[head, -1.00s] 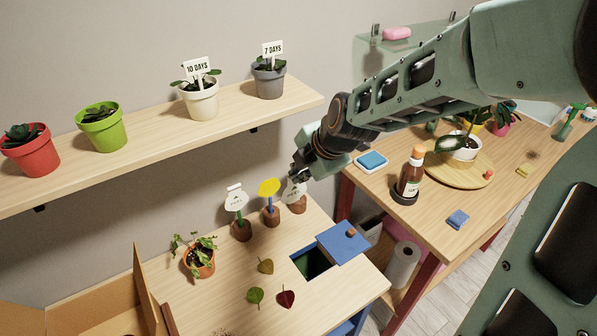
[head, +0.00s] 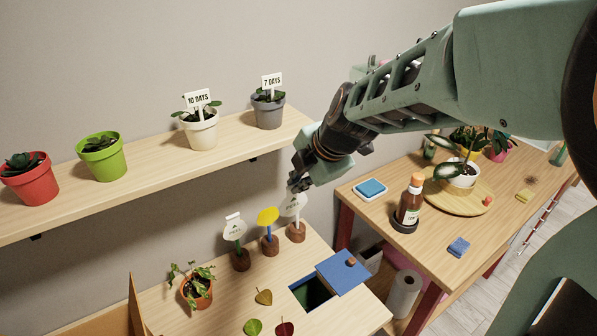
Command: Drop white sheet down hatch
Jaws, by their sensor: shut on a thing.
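My gripper (head: 299,186) is shut at the top of a white sheet (head: 292,206) with faint grey marks. The sheet hangs over the rightmost of the small stands, which has a round brown base (head: 296,233) and a pale stem. I cannot tell whether the sheet still touches that stem. The hatch (head: 313,293) is a dark square opening in the bench top, to the front right of the stands. Its blue lid (head: 344,272) with a brown knob lies beside it, leaving the hole uncovered.
A yellow sheet (head: 268,216) on a blue stem and another white sheet (head: 235,227) on a green stem stand to the left. A potted plant (head: 196,291) and loose leaves (head: 264,296) lie around the bench. A shelf (head: 150,150) with pots runs behind.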

